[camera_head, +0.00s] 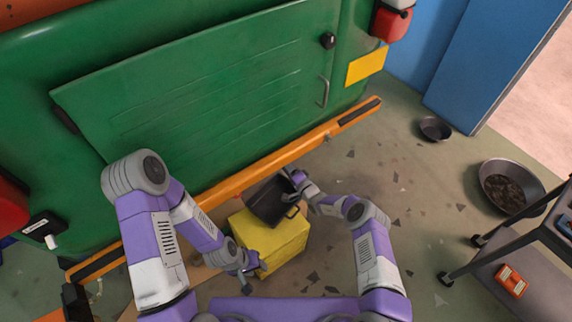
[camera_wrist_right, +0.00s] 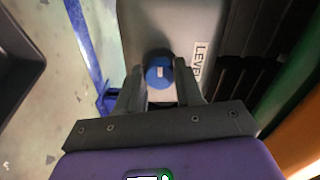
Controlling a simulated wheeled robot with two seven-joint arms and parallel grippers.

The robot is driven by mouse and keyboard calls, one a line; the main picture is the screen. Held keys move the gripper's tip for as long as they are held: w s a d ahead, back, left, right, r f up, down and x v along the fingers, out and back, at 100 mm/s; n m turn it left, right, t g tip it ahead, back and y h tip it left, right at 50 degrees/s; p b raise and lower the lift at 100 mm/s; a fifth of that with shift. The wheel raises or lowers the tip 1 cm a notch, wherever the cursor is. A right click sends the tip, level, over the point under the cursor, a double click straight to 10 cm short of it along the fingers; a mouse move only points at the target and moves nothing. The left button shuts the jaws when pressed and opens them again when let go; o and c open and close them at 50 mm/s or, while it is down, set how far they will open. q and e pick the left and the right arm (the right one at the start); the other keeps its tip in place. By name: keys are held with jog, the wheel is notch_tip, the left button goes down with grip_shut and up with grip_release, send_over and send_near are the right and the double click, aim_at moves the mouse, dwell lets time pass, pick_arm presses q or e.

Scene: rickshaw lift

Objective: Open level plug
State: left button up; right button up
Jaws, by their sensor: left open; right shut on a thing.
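The level plug (camera_wrist_right: 159,73) is a round blue cap on a grey housing (camera_wrist_right: 152,24) with a white "LEVEL" label (camera_wrist_right: 199,62), seen in the right wrist view. My right gripper (camera_wrist_right: 162,88) has a finger on either side of the plug and is shut on it. In the head view my right gripper (camera_head: 290,180) is beside the orange bumper, and the plug is hidden there. My left gripper (camera_head: 249,265) is open and empty, close to the front left of the yellow box (camera_head: 280,251).
A black container (camera_head: 270,203) rests tilted on the yellow box. The green vehicle (camera_head: 200,100) with its orange bumper (camera_head: 262,165) fills the back left. Metal pans (camera_head: 511,178) lie on the floor at right, near a grey cart (camera_head: 540,235). Floor between is mostly free.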

jog(key=n+p, duration=0.4)
jog(key=n, duration=0.7)
jog(key=shift+d+p, duration=0.1)
jog(key=shift+p, duration=0.25)
jog(key=shift+n, duration=0.4)
jog(key=o, duration=1)
jog(key=shift+o, duration=0.2)
